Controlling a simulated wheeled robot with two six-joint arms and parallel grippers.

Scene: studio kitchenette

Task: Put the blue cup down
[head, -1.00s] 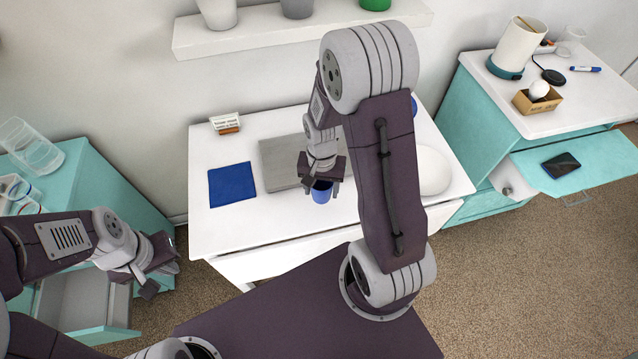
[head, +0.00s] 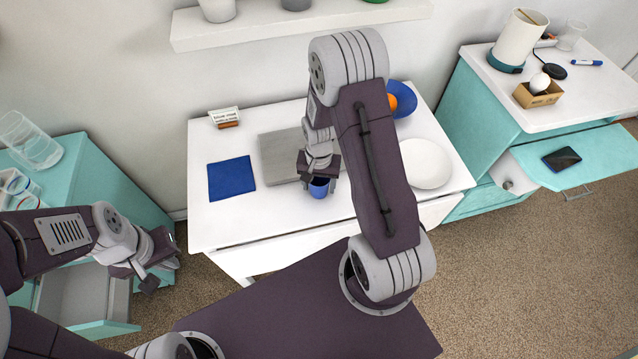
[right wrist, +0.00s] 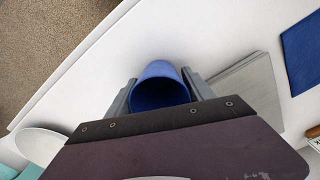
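The blue cup (head: 318,188) is upright between the fingers of my right gripper (head: 317,182), near the front edge of the grey board on the white table. In the right wrist view, the cup (right wrist: 160,82) shows its open mouth, with a finger close against each side; the gripper (right wrist: 160,92) looks shut on it. The cup is at or just above the tabletop; I cannot tell if its base touches. The gripper hides part of the cup in the head view. My left gripper (head: 150,262) is at the lower left, away from the cup, with no object visible in it.
On the white table (head: 285,215) are a blue cloth (head: 231,178), the grey board (head: 280,157), a white plate (head: 427,163), a blue bowl (head: 404,97) holding an orange (head: 392,102), and a small sign (head: 225,117). The tabletop's front strip left of the cup is clear.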

